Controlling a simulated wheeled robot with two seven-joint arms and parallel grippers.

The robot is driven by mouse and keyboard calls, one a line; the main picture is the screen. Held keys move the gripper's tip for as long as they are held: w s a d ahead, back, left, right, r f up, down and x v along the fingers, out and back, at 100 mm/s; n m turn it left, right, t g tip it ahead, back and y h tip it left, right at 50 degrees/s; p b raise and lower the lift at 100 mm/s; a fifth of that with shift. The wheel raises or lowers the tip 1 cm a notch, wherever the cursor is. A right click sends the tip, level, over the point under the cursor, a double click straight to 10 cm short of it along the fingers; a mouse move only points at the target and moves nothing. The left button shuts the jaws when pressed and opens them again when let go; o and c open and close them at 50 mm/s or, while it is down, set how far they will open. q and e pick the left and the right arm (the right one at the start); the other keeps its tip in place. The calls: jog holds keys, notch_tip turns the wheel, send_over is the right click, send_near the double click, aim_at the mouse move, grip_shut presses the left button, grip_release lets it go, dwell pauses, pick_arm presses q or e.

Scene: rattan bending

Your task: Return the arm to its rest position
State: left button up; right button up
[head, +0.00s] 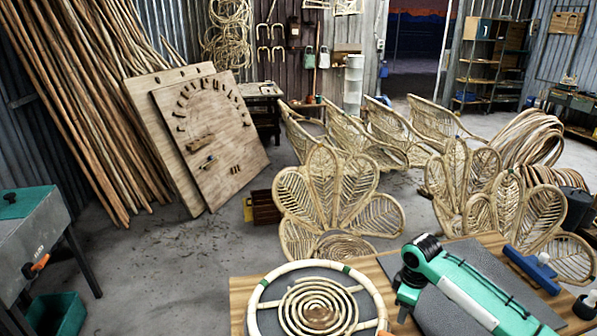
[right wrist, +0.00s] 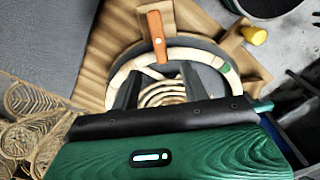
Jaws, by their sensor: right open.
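My right arm (head: 465,285), green with dark joints, reaches in from the lower right over the wooden table. My right gripper (head: 403,305) is near the right side of a round rattan ring (head: 258,301) with a coiled spiral (head: 318,307) inside it. In the right wrist view the two dark fingers of my right gripper (right wrist: 158,82) are apart with nothing held between them. The ring (right wrist: 122,75) and its spiral (right wrist: 165,94) show beyond and between the fingers. My left gripper is in neither view.
An orange-handled tool (right wrist: 157,35) lies by the ring. A blue clamp-like tool (head: 530,268) is on the table (head: 240,292) at right. Rattan chair backs (head: 325,190) stand behind the table. A grey workbench (head: 40,230) is at left. Bare floor (head: 170,270) lies between.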

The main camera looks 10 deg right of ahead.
jog(key=s+a+f+m+t+y, duration=0.1)
jog(key=s+a+f, duration=0.3)
jog(key=s+a, duration=0.3)
jog(key=s+a+f+t+y, duration=0.1)
jog(key=s+a+f, duration=0.3)
jog(key=s+a, duration=0.35)
jog(key=s+d+r+m+t+h, duration=0.1)
jog(key=s+r+m, duration=0.15)
jog(key=s, duration=0.55)
jog(key=s+r+m+t+h, duration=0.1)
jog(key=s+m, duration=0.3)
jog(key=s, duration=0.4)
notch_tip(320, 180, down, 32)
jog(key=g+b, duration=0.2)
jog(key=s+d+f, duration=0.2)
jog(key=s+f, duration=0.8)
jog(key=s+d+f+g+b, duration=0.1)
jog(key=s+d+f, duration=0.1)
jog(key=s+f, duration=0.8)
jog(key=shift+f, duration=0.75)
